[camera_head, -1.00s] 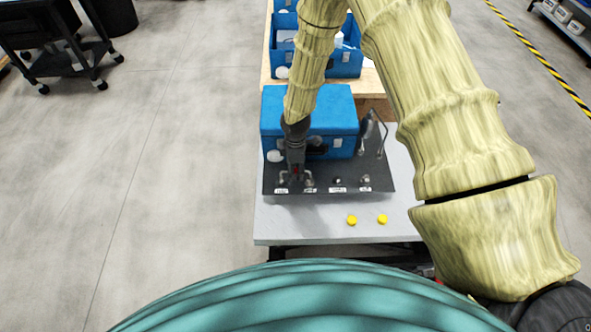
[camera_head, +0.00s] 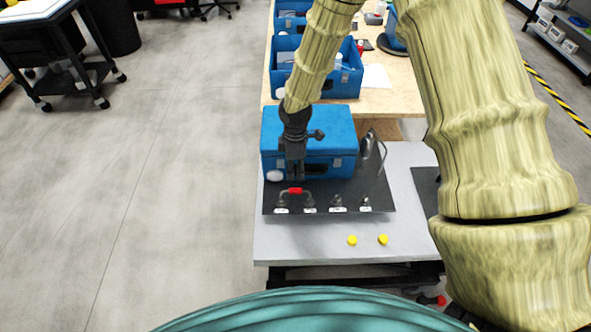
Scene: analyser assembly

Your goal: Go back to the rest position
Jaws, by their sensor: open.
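My gripper (camera_head: 296,172) is at the end of my yellow-green arm, pointing down in front of the blue case (camera_head: 335,124). It is open and holds nothing that I can see. It hangs above the dark panel (camera_head: 325,196) on the grey table (camera_head: 290,236). Below it, apart from the fingers, a small tube with a red middle (camera_head: 295,190) spans two fittings at the panel's left. Two more fittings (camera_head: 350,203) with white labels stand to the right on the panel.
Two yellow caps (camera_head: 367,240) lie at the table's front. A metal hook-shaped stand (camera_head: 375,160) rises at the panel's right. Blue bins (camera_head: 285,72) stand on the wooden table (camera_head: 400,98) behind. The floor (camera_head: 170,170) to the left is clear.

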